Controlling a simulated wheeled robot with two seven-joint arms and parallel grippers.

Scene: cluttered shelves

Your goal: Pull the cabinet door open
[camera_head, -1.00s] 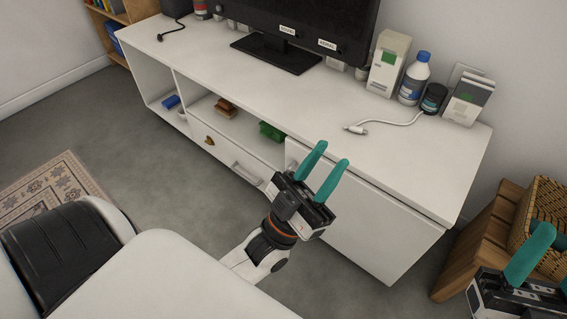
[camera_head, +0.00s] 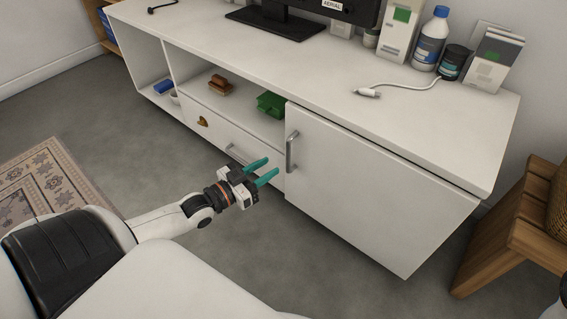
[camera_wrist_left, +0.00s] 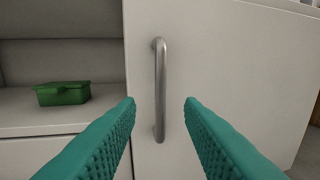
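The white cabinet door (camera_head: 365,190) is shut at the right end of the low white cabinet. Its vertical metal handle (camera_head: 291,152) is near the door's left edge. My left gripper (camera_head: 262,170) is open and empty, to the left of and apart from the handle in the head view. In the left wrist view the handle (camera_wrist_left: 160,90) stands upright ahead, between the two teal fingers (camera_wrist_left: 160,112) in the picture, and they do not touch it. My right gripper is not in view.
A green box (camera_head: 271,104) sits on the open shelf left of the door, above a drawer with a handle (camera_head: 238,155). A wooden stand (camera_head: 510,225) is right of the cabinet. Bottles, boxes and a cable (camera_head: 395,88) lie on top. Floor before the door is clear.

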